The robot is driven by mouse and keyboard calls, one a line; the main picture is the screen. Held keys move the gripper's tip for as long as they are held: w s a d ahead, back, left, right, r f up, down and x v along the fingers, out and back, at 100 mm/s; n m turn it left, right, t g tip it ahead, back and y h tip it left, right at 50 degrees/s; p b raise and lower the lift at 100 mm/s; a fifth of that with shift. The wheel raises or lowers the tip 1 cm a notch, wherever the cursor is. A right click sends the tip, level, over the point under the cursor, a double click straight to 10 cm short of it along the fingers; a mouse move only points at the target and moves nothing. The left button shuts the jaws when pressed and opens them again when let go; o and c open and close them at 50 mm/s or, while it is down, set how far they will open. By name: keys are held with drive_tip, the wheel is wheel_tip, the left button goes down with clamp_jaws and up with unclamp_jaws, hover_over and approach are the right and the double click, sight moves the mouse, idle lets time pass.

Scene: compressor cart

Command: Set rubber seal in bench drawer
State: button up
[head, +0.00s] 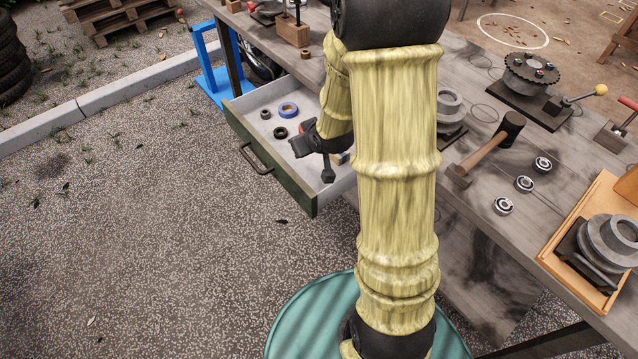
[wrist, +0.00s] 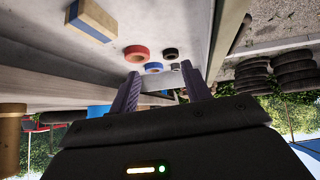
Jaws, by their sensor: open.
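The bench drawer (head: 296,184) stands pulled out, with a green front and a pale floor. A black ring (head: 280,132), which looks like the rubber seal, lies flat on that floor; a black ring also shows in the wrist view (wrist: 170,53). A smaller dark ring (head: 265,114) lies nearby, so I cannot be sure which is the seal. My gripper (head: 313,160) is over the drawer, right of the black ring. Its two fingers are apart in the wrist view (wrist: 163,92), with nothing seen held. My arm hides the drawer's right part.
The drawer also holds a blue ring (head: 288,110), a red ring (wrist: 137,54) and a blue-and-tan block (wrist: 90,20). On the bench top (head: 478,195) are a mallet (head: 486,150), several bearings (head: 524,184) and a wooden tray (head: 566,262). The ground left of the drawer is open.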

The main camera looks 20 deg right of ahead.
drive_tip(key=s+a+r+m+g, duration=0.1)
drive_tip(key=s+r+g, duration=0.1)
drive_tip(key=s, duration=0.6)
drive_tip(key=s+a+r+m+g, duration=0.1)
drive_tip(key=s+a+r+g, duration=0.1)
drive_tip(key=s, duration=0.7)
drive_tip(key=shift+g+h, duration=0.3)
drive_tip(key=shift+g, duration=0.6)
drive_tip(key=shift+a, duration=0.1)
